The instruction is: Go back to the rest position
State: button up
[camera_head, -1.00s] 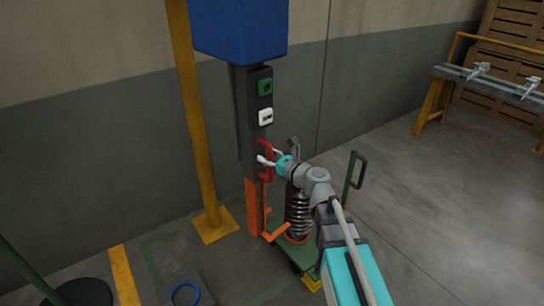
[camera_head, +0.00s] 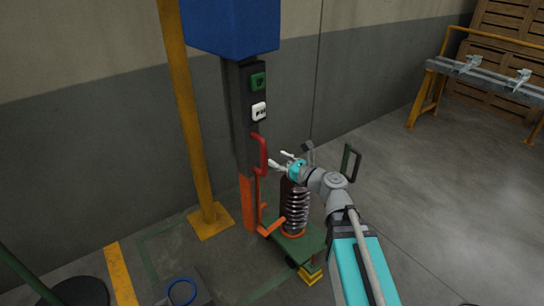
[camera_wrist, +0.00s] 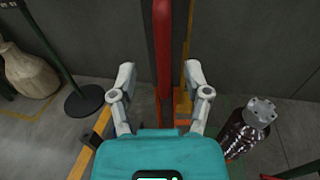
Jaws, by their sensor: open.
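My gripper (camera_head: 281,160) is open and empty, just right of the red handle (camera_head: 260,154) on the dark upright column (camera_head: 246,135). In the wrist view the two fingers of my gripper (camera_wrist: 160,82) stand apart, and the red handle (camera_wrist: 162,45) shows beyond and between them, apart from both fingertips.
A ribbed brown isolator (camera_head: 295,207) stands on a green cart (camera_head: 305,243) under my arm; it also shows in the wrist view (camera_wrist: 245,130). A yellow post (camera_head: 187,120) is left of the column. A bench (camera_head: 490,80) stands at right. Open floor lies between.

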jog(key=shift+s+d, duration=0.15)
dwell(0.5)
jog(key=s+d+f+n+g+h+p, duration=0.6)
jog(key=s+f+n+g+p, duration=0.1)
jog(key=n, duration=1)
jog(key=s+d+n+g+h+p, duration=0.1)
jog(key=s+d+n+g+h, duration=0.1)
jog(key=d, duration=0.5)
jog(key=s+d+f+n+g+h+p, duration=0.1)
jog(key=s+d+n+g+h+p, duration=0.1)
jog(key=s+d+n+h, duration=0.2)
jog(key=shift+d+n+h, duration=1.1)
jog(key=shift+d+n, duration=0.1)
jog(key=shift+d, duration=0.35)
